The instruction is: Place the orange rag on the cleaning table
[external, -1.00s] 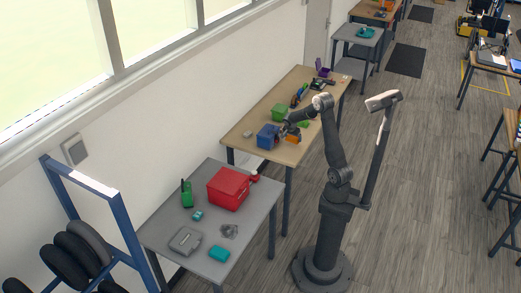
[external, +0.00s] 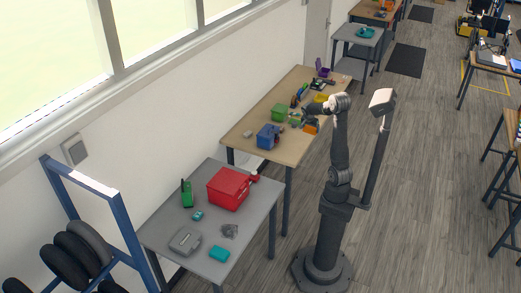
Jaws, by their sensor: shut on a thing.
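My gripper (external: 309,115) is over the wooden table (external: 248,148), near its right edge. It is shut on the orange rag (external: 311,127), which shows as a small orange patch just below the fingers. The fingers are small and partly hidden by my arm. I cannot tell whether the rag touches the tabletop. A grey table (external: 168,226) stands nearer the camera, and another grey table (external: 352,38) stands beyond the wooden one. Nothing marks which one is the cleaning table.
A blue bin (external: 267,137) and a green bin (external: 279,112) stand on the wooden table, with several small tools. The near grey table holds a red box (external: 228,188), a green item (external: 187,194), a grey case (external: 185,240) and a teal item (external: 219,254). Its front right is clear.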

